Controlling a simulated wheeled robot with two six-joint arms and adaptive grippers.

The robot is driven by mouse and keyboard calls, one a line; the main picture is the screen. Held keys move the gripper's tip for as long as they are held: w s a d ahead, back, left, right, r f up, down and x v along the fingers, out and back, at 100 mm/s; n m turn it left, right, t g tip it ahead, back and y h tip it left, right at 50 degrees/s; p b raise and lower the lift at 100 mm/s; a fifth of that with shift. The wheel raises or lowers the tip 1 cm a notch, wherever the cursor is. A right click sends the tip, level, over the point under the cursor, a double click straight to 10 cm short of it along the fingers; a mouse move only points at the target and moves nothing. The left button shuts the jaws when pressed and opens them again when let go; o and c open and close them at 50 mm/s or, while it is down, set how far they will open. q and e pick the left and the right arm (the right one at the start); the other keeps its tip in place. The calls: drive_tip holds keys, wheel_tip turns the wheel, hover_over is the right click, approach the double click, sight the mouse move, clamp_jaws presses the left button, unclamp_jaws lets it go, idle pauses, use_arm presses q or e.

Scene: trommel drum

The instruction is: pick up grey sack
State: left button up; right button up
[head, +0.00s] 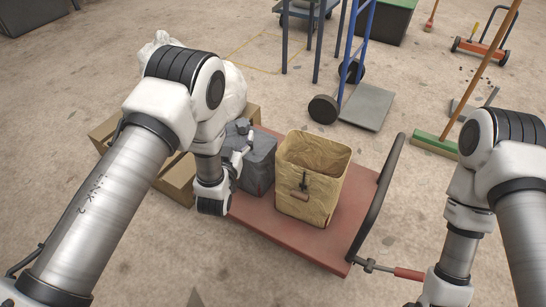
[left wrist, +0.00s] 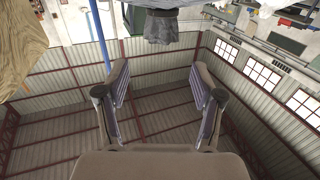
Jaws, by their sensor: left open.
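The grey sack (head: 260,165) stands on a red platform cart (head: 285,240), just left of an open tan sack (head: 328,195). My left gripper (head: 241,146) is at the sack's left side in the head view and covers part of it. In the left wrist view my gripper (left wrist: 160,75) is open, with nothing between its fingers. That view looks upside down. The grey sack's gathered top (left wrist: 172,28) shows at the upper middle, beyond the fingers.
The tan sack stands close beside the grey one. A black cart handle (head: 378,200) rises at the right. Cardboard boxes (head: 177,180) and a white sack (head: 236,92) lie behind my left arm. A blue hand truck (head: 352,65) stands beyond. Floor is clear in front.

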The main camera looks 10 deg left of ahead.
sight(241, 127)
use_arm(q)
drive_tip(key=shift+f+b, duration=0.45)
drive_tip(key=shift+f, duration=0.4)
drive_tip(key=w+b, duration=0.1)
drive_tip(key=w, duration=0.1)
drive_tip(key=w+b, duration=0.2)
drive_tip(key=w, duration=0.1)
drive_tip(key=w+b, duration=0.2)
drive_tip(key=shift+w+a+f, duration=0.1)
drive_tip(key=shift+w+f, duration=0.05)
drive_tip(key=shift+f, duration=0.1)
drive_tip(key=shift+w+r, duration=0.1)
drive_tip(key=shift+w, duration=0.15)
drive_tip(key=shift+r, duration=0.1)
use_arm(e)
wheel_tip(241, 127, down, 7)
drive_tip(key=shift+a+r, duration=0.15)
use_arm(q)
clamp_jaws()
